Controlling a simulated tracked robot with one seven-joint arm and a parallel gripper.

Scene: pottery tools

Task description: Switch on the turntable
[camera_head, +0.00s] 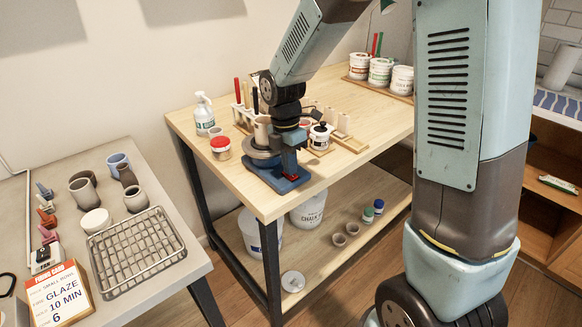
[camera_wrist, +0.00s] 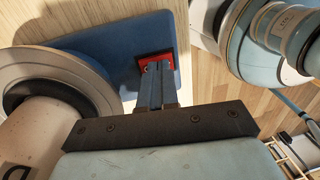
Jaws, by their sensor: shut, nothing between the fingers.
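The turntable has a flat blue base (camera_head: 262,174) and a round grey wheel head, and stands near the front corner of the wooden table. In the wrist view its blue base (camera_wrist: 120,38) fills the upper middle, with the wheel head (camera_wrist: 65,72) at left. A beige pot (camera_wrist: 38,135) is on the wheel. A red switch (camera_wrist: 147,56) sits in a dark recess near the base's edge. My gripper (camera_wrist: 156,68) is shut and empty, its fingertips at the red switch; whether they touch it is unclear. In the head view my gripper (camera_head: 290,172) points down over the base's right side.
Several paint tubs (camera_head: 380,71) are at the back. A wire rack (camera_head: 137,253) lies on the left table.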

